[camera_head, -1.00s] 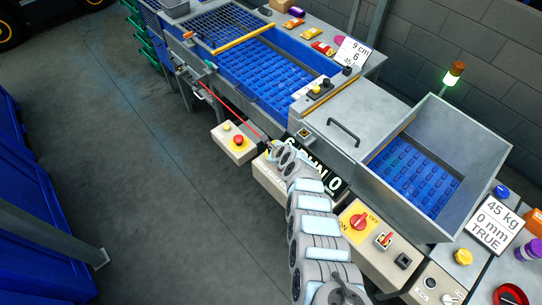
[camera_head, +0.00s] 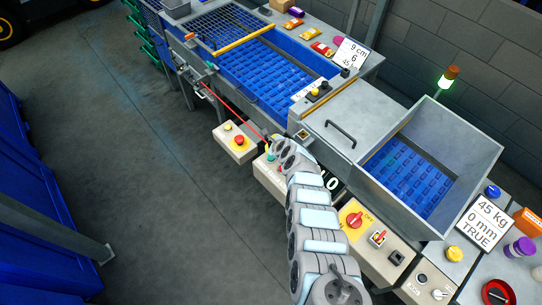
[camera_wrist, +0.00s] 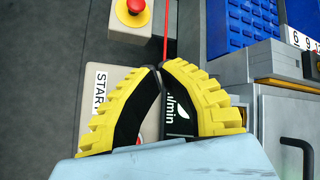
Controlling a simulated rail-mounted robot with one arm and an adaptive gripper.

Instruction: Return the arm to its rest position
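My arm (camera_head: 315,220) reaches up from the bottom of the head view, in front of the machine's control panels. My gripper sits at its far end, and in the head view its fingers are mostly hidden behind my wrist. In the wrist view my gripper (camera_wrist: 159,68) shows two yellow ribbed fingers with black inner pads. The fingertips meet, and no object shows held between them. A START label (camera_wrist: 99,92) and a black display (camera_wrist: 182,105) lie behind the fingers. The gripper appears apart from the panel, though the exact gap is hard to tell.
A red emergency button (camera_head: 239,141) on a box and a red cord (camera_head: 235,112) are near my gripper. The blue conveyor (camera_head: 262,78) and grey hopper (camera_head: 455,150) stand beyond. A rotary switch (camera_head: 354,220) is right of my arm. The floor (camera_head: 130,170) at left is clear.

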